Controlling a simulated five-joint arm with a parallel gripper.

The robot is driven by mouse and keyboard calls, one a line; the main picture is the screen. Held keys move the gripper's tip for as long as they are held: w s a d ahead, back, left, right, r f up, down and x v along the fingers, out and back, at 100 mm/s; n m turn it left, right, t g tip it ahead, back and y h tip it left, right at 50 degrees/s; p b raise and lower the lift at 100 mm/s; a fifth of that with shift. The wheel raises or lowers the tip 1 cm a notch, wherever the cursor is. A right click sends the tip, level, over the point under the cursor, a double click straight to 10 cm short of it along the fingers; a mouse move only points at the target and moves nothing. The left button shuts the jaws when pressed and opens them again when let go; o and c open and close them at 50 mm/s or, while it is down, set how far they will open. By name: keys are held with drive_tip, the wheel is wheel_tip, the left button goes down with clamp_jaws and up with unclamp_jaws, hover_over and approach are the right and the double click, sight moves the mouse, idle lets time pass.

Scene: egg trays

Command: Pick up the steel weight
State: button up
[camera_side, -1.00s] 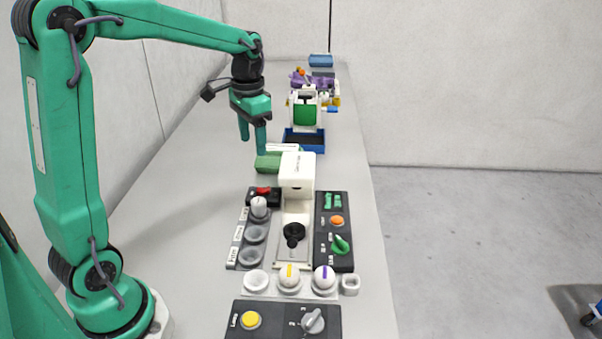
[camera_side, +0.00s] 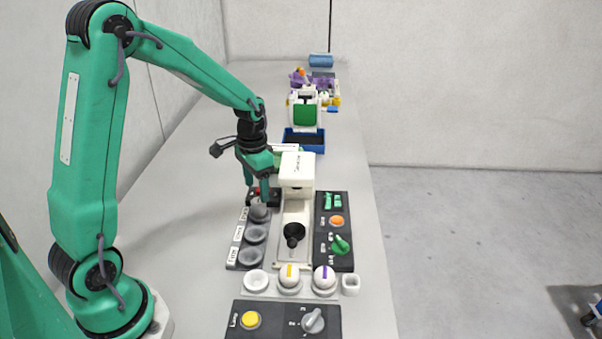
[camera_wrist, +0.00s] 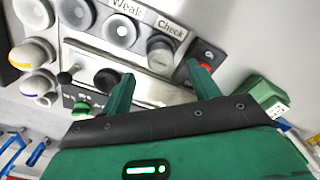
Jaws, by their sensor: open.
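The steel weight (camera_side: 259,213) is a short grey cylinder standing upright in the far cup of the dark three-cup rack (camera_side: 240,262). In the wrist view the weight (camera_wrist: 161,55) is beside the "Check" label. My gripper (camera_side: 257,187) points down just above the weight, its fingers apart and empty. In the wrist view the open fingertips (camera_wrist: 160,74) lie below and either side of the weight. The gripper covers part of the weight's top in the side view, so I cannot tell whether a finger touches it.
A white device (camera_side: 297,172) stands close right of the gripper. A black box with a red switch (camera_wrist: 208,55) is beside the weight. Two white eggs (camera_side: 289,276) (camera_side: 324,278) sit in front. A control panel (camera_side: 333,258) is at the right. The table left of the rack is clear.

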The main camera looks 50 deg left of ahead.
sight(258, 200)
drive_tip(key=shift+f, duration=0.4)
drive_tip(key=shift+f, duration=0.1)
drive_tip(key=shift+f, duration=2.5)
drive_tip(key=c, duration=1.1)
